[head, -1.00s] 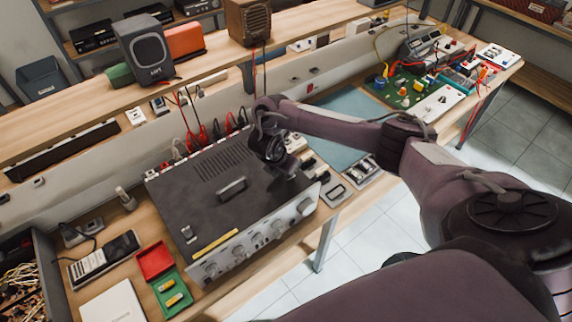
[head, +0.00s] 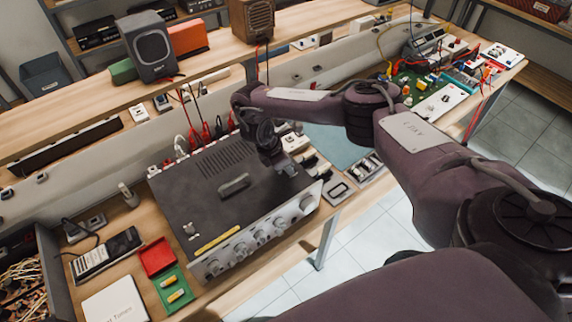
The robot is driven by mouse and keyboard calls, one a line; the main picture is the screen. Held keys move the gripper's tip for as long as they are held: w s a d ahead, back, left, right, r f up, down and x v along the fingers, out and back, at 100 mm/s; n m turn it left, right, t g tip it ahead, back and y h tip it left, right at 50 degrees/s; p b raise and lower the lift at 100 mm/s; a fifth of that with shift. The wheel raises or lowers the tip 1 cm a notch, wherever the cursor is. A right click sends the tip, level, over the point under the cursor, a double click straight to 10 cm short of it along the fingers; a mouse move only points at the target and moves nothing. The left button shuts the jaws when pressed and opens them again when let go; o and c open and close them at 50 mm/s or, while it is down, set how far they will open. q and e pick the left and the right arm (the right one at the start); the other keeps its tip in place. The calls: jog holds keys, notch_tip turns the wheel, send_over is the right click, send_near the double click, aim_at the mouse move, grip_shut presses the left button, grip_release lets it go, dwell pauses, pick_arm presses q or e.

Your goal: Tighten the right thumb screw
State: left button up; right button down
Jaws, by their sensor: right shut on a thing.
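The hifi unit (head: 200,181) sits on the workbench with its dark lid up and its silver knobbed front facing the aisle. My right gripper (head: 286,171) points down at the right part of the lid, behind the large front knob. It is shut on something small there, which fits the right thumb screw. The screw itself is hidden by the fingers and wrist, so its seating cannot be seen. A small pale fitting (head: 190,229) shows at the lid's front left. My left gripper is not in view.
A handle (head: 235,186) rises from the lid, and a yellow strip (head: 217,240) lies near its front edge. Red tray (head: 157,257), green tray (head: 174,290) and a meter (head: 106,255) stand left. Cables run behind the unit. A teal mat (head: 340,146) lies to the right.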

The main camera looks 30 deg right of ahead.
jog(key=c, duration=1.3)
grip_release()
jog(key=v, duration=0.6)
jog(key=shift+w+a+r, duration=0.15)
jog(key=shift+r, duration=0.25)
jog(key=shift+a+r, duration=0.2)
jog(key=shift+r, duration=0.25)
